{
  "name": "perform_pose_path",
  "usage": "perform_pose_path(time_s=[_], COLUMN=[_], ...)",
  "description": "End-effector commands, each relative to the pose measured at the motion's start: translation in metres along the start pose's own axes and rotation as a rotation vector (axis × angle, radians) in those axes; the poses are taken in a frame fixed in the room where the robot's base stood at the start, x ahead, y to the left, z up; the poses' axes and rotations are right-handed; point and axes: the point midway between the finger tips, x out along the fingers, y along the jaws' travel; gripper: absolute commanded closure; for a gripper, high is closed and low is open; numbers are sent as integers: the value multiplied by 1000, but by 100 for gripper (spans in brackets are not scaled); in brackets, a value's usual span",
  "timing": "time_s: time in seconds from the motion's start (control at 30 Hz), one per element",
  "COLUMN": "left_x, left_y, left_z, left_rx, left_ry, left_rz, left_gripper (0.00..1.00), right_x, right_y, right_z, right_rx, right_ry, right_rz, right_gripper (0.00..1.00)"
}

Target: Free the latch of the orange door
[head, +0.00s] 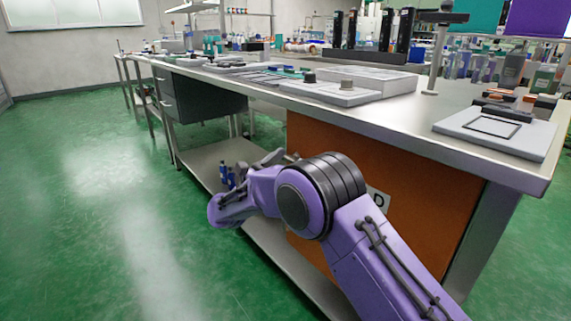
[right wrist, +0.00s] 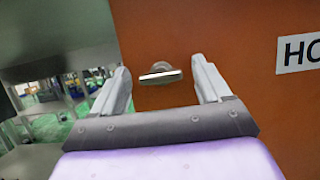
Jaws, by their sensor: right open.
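The orange door (head: 425,205) is a flat panel under the long workbench. It also fills most of the right wrist view (right wrist: 225,45). The latch (right wrist: 161,76), a small metal handle, sticks out from the door near its left edge. My right gripper (right wrist: 161,70) is open, with one finger on each side of the latch in that picture. I cannot tell whether the fingers touch it. In the head view my right gripper (head: 275,158) is by the door's left edge, and the latch is not clearly visible there. My left gripper is out of view.
The metal workbench (head: 440,100) runs above the door, with fixtures and trays on top. A low shelf (head: 200,160) lies left of the door. A dark drawer unit (head: 205,100) hangs further along. The green floor (head: 90,220) is clear at left.

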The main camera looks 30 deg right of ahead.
Motion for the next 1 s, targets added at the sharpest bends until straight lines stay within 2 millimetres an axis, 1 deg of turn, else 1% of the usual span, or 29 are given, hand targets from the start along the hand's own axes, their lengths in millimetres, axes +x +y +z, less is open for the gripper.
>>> perform_pose_path(time_s=[0.03,0.07,0.1,0.2,0.57,0.77,1.0], left_x=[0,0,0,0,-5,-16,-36], left_y=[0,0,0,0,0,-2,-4], left_z=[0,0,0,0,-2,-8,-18], left_rx=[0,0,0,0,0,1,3], left_ry=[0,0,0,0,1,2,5], left_rz=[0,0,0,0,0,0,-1], left_gripper=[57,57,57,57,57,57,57], right_x=[0,0,0,0,0,1,2], right_y=[0,0,0,0,0,-1,-2], right_z=[0,0,0,0,1,3,5], right_rx=[0,0,-1,-1,-43,-151,-348], right_ry=[0,0,0,0,0,1,0], right_rz=[0,0,0,0,17,61,144], right_gripper=[27,36,49,80,79,79,79])
